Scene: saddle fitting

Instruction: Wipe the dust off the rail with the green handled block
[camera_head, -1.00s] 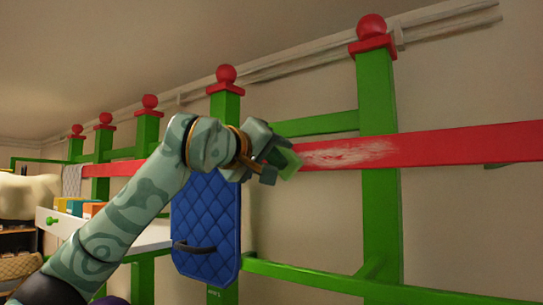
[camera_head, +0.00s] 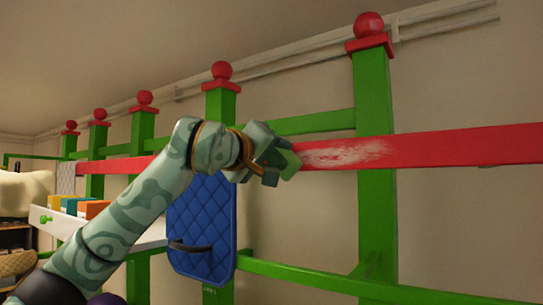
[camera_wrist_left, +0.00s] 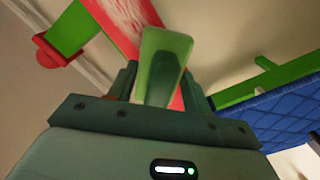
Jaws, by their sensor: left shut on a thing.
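The red rail (camera_head: 450,149) runs across the right side of the head view. A pale dust patch (camera_head: 345,153) lies on it, left of and across the green post. My left gripper (camera_head: 275,165) is shut on the green handled block (camera_head: 290,162), at the left end of the dust. In the left wrist view the block (camera_wrist_left: 166,65) sits between the fingers, in front of the red rail (camera_wrist_left: 108,22) with its dust (camera_wrist_left: 128,12). Whether the block touches the rail I cannot tell. My right gripper is not in view.
A blue quilted pad (camera_head: 203,225) hangs just below and behind my left forearm. Green posts with red ball tops, such as the near one (camera_head: 374,110), stand along the wall. A white shelf (camera_head: 60,226) with several coloured boxes (camera_head: 93,209) is at left. Right of the gripper is clear.

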